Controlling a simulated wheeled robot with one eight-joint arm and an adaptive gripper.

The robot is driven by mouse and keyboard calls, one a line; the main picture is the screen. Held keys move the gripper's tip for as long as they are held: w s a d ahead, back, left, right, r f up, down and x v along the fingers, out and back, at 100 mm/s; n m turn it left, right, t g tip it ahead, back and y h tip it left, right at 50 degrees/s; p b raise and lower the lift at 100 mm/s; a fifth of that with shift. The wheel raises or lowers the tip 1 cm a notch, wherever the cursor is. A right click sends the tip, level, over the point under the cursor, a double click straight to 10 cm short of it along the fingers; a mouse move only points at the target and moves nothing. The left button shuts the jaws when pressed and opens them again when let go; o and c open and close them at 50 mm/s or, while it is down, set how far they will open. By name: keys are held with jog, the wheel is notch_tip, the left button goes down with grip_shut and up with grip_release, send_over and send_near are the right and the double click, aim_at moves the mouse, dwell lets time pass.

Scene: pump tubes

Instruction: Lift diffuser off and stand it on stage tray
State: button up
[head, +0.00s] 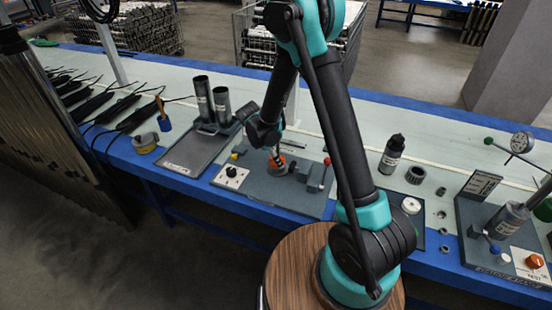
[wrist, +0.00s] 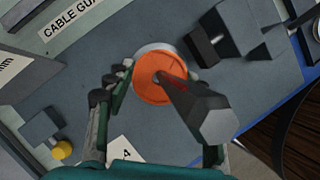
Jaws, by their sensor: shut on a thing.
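The diffuser appears to be the orange disc (wrist: 143,89) in the wrist view, with a pale ring behind its upper edge. A dark shaft with a hexagonal end (wrist: 218,127) rises from its middle toward the camera. My gripper (wrist: 163,84) has its fingers on either side of the disc, shut on it; the right fingertip is partly hidden behind the shaft. In the head view the orange part (head: 284,169) shows at the grey fixture plate (head: 240,194), below my wrist. A dark tray (head: 187,158), possibly the stage tray, lies left of the plate.
Two dark tubes (head: 203,98) stand at the tray's back. A red-topped post (head: 327,162) stands right of the orange part. A dark clamp-like block (wrist: 228,35) is close by in the wrist view. The tray's front is clear.

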jog(key=shift+r, duration=0.65)
dwell(0.8)
notch_tip(320, 180, up, 17)
jog(key=shift+f, duration=0.15)
dwell(2.9)
dwell(0.4)
